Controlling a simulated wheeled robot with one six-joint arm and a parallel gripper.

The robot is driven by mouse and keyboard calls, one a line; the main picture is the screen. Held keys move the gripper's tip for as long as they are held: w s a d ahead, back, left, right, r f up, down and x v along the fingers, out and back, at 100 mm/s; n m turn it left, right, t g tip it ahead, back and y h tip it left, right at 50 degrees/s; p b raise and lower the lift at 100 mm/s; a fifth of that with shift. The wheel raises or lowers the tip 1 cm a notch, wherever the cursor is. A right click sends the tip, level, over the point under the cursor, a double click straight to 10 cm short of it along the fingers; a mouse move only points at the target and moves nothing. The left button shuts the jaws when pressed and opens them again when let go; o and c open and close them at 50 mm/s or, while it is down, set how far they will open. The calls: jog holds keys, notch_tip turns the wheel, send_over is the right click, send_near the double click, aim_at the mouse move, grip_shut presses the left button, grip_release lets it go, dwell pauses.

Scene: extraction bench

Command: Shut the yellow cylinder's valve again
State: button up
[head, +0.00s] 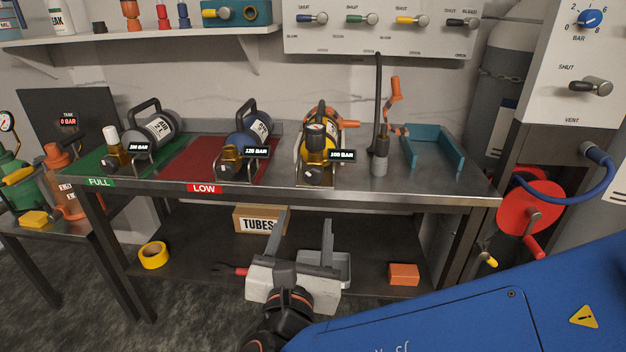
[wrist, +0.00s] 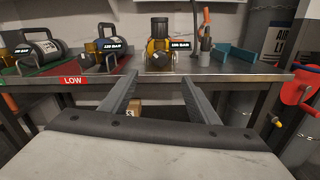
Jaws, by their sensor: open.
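The yellow cylinder (head: 328,145) lies in a cradle on the steel bench, valve end towards me, with a gauge on top and a label reading about 300 BAR. Its dark valve knob (head: 313,173) faces the bench's front edge. In the wrist view the yellow cylinder's valve end (wrist: 158,45) shows at top centre, with the black knob (wrist: 159,62) pointing at me. My gripper (head: 304,232) is open and empty, in front of the bench and below its top, apart from the knob. Whether the valve is open or shut cannot be told.
Left of it, a dark blue cylinder (head: 250,130) lies on the red LOW mat (head: 190,160) and a grey one (head: 155,130) by the green FULL mat (head: 100,165). A hose with an orange-handled fitting (head: 380,150) and a teal tray (head: 436,150) are to the right.

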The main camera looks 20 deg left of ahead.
aim_at(314, 177)
jog(key=x, duration=1.7)
jog(key=c, duration=1)
